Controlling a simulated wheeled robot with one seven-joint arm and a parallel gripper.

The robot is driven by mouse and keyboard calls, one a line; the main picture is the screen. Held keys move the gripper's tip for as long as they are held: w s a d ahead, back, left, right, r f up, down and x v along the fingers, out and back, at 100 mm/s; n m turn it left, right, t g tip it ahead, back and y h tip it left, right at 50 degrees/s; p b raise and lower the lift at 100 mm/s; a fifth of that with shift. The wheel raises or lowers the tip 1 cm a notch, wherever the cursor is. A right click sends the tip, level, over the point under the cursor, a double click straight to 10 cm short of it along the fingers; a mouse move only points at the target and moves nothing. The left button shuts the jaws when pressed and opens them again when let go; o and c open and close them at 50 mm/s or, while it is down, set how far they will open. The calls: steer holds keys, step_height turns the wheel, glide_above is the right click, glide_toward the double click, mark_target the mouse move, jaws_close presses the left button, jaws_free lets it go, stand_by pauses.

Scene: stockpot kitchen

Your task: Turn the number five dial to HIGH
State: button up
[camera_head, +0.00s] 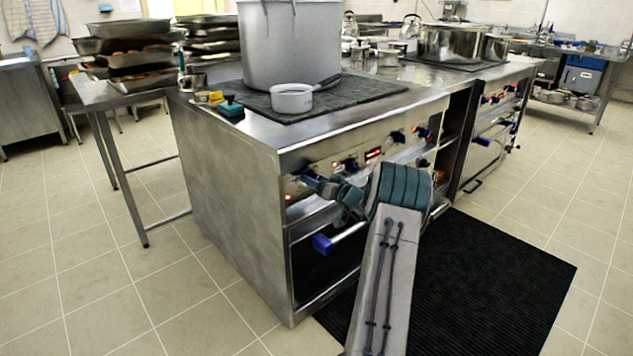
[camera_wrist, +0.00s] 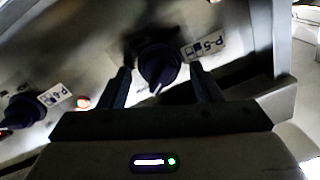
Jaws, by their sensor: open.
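The number five dial (camera_wrist: 158,66) is a dark round knob with a light pointer mark. It sits beside a "P-5" label in the wrist view. My gripper (camera_wrist: 162,86) is open, with one finger on each side of this dial. I cannot tell whether the fingers touch it. In the head view my gripper (camera_head: 309,181) is at the left end of the stove's front panel (camera_head: 330,150), and it hides the dial there. The dial's HIGH mark cannot be made out.
A neighbouring dial (camera_wrist: 22,110) labelled "P-6" is at the left in the wrist view, near a red light (camera_wrist: 83,103). A blue-ended oven handle (camera_head: 322,244) is below my gripper. A large stockpot (camera_head: 290,45) and a small saucepan (camera_head: 291,99) stand on the stove.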

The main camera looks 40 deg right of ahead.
steer(key=c, duration=1)
